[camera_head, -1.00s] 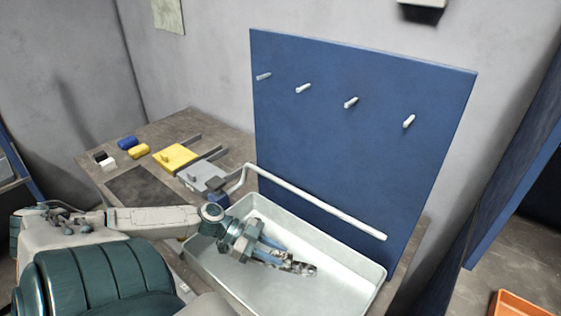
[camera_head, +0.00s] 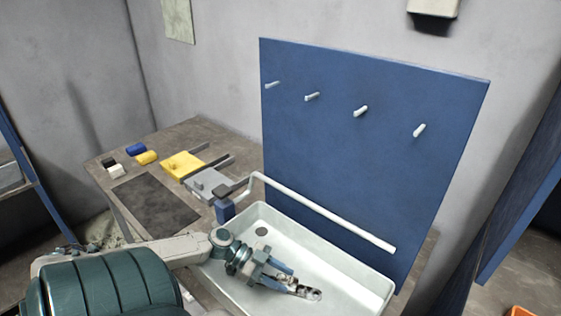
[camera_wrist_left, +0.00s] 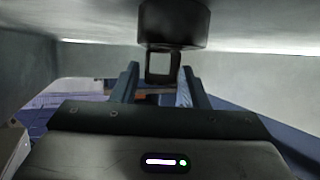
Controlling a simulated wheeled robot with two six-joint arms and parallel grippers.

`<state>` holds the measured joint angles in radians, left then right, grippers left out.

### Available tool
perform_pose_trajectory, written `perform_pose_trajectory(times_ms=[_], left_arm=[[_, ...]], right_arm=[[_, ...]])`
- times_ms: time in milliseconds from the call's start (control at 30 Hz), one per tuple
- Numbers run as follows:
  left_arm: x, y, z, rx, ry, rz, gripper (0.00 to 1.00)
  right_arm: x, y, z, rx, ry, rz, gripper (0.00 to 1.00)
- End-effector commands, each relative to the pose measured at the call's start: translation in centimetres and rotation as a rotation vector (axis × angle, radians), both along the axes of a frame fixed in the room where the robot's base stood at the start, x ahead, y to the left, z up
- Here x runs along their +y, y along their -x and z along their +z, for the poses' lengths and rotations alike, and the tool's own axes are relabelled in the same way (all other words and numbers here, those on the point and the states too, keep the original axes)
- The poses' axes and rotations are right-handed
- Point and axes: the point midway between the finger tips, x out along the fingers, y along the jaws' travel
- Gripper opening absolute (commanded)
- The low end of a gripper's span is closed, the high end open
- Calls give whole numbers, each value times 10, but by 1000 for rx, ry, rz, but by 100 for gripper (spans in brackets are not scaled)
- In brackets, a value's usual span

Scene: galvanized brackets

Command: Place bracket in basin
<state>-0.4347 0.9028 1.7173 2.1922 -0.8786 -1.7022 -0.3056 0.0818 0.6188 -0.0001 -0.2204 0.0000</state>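The white basin (camera_head: 300,242) stands on the worktop in front of the blue panel, with a dark drain hole in its far left part. My left gripper (camera_head: 286,278) is low inside the basin with its fingers apart. The metal bracket (camera_head: 307,293), grey with holes, is at the fingertips, low over or on the basin floor; I cannot tell which. Its near end is partly hidden by the fingers. In the left wrist view the two fingers (camera_wrist_left: 160,68) stand apart, and the bracket cannot be made out clearly. My right gripper is not in view.
The blue panel (camera_head: 370,150) with several pegs rises behind the basin. A white rail (camera_head: 320,209) runs along the basin's back. A yellow block (camera_head: 183,166) and a grey block (camera_head: 208,184) lie left of it. A dark mat (camera_head: 156,206) is clear.

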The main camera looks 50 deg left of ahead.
Motion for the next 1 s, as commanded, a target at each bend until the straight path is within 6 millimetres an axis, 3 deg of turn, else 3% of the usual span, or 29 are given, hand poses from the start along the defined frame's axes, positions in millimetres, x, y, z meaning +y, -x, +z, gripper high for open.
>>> perform_pose_trajectory(times_ms=[433,1000], left_arm=[[5,3,3,3,-2,0,49],[59,33,30,2,-2,0,49]], right_arm=[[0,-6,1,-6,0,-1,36],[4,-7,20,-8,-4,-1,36]])
